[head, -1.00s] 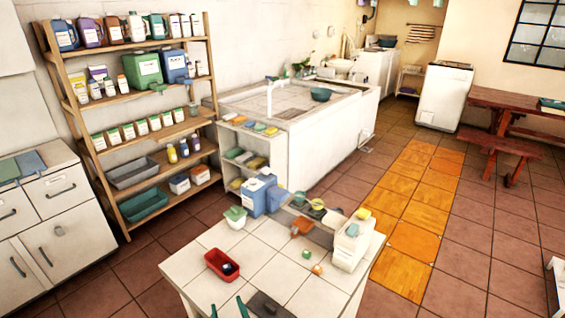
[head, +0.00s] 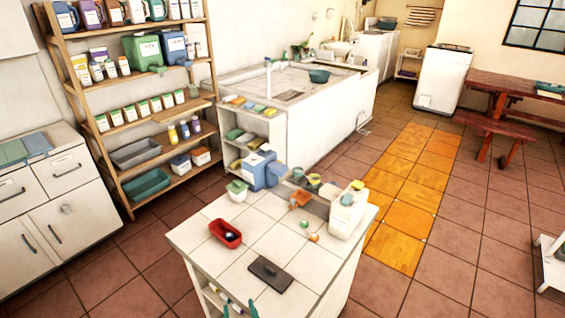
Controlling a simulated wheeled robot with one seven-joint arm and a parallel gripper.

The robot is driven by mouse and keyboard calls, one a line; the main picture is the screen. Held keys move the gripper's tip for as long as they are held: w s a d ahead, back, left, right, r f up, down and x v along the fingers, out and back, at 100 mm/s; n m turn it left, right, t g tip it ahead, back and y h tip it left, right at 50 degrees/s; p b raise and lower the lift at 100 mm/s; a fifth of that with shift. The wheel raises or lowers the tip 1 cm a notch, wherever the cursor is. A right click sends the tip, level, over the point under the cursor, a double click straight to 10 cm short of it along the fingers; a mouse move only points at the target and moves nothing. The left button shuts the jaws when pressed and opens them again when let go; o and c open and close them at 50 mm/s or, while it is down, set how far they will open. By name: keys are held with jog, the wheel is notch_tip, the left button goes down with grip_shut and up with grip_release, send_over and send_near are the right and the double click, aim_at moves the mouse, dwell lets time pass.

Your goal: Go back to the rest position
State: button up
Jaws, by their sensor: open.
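Two teal fingertips of my gripper (head: 240,311) show at the bottom edge, apart from each other with nothing between them. The rest of my gripper is cut off by the frame. They appear in front of the near side of the white tiled table (head: 262,240). On its top near that side lies a dark grey flat block (head: 270,273), apart from the fingertips. A red tray (head: 226,234) with something dark in it sits farther left on the table.
A blue container (head: 257,170), a white jug (head: 346,215) and small coloured items stand at the table's far side. Wooden shelves (head: 135,128) and a white cabinet (head: 50,205) are left, a washbasin (head: 320,125) behind. Tiled floor (head: 440,265) is open on the right.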

jog(key=s+d+f+m+h, duration=0.2)
jog(key=s+d+f, duration=0.25)
jog(key=s, duration=0.35)
jog(key=s+d+r+t+h, duration=0.1)
jog(key=s+d+r, duration=0.1)
jog(key=s, duration=0.8)
jog(key=s+d+r+m+t+h, duration=0.1)
jog(key=s+d, duration=0.4)
jog(key=s, duration=0.6)
jog(key=shift+s+r, duration=0.15)
jog(key=shift+r, duration=0.35)
